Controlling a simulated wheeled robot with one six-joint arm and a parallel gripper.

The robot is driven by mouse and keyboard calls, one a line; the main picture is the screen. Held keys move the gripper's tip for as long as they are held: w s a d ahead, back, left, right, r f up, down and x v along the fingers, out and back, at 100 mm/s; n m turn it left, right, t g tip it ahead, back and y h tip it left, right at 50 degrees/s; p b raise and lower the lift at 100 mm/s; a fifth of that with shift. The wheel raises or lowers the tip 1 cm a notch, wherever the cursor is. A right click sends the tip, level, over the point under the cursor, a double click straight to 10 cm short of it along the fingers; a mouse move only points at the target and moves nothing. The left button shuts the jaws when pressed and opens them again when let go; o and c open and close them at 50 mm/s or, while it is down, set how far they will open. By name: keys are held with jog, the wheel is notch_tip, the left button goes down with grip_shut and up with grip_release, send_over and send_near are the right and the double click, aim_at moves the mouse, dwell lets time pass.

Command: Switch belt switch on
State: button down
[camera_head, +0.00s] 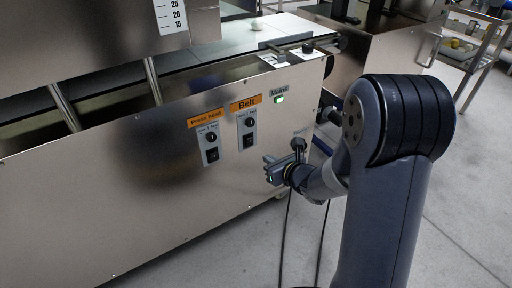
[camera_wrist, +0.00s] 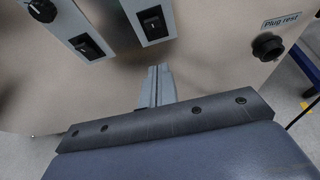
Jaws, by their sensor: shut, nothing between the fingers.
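The belt switch (camera_head: 248,140) is a black rocker on a grey plate under the orange "Belt" label (camera_head: 245,103), below a round knob. In the wrist view the belt rocker switch (camera_wrist: 153,22) sits on the right-hand of two plates, near the top. My gripper (camera_head: 268,170) is in front of the panel, to the lower right of the belt switch in the head view. In the wrist view my gripper (camera_wrist: 158,72) points toward the panel, its fingers shut and empty, below the belt switch and apart from it. I cannot tell the rocker's position.
The press head switch (camera_head: 212,154) is beside the belt plate, to its left. It also shows in the wrist view (camera_wrist: 87,46). A green-lit mains switch (camera_head: 279,100) is up right.

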aim_at(250, 142)
jog(key=w+a, duration=0.1)
jog(key=w, duration=0.1)
jog(key=w+a, duration=0.1)
jog(key=w, duration=0.1)
jog(key=w+a+f, duration=0.1)
jog(key=w+a, duration=0.1)
jog(key=shift+b, duration=0.35)
jog(key=shift+w+a+r, duration=0.25)
jog(key=shift+w+a, duration=0.05)
jog(key=shift+w, duration=0.15)
jog(key=shift+r, duration=0.1)
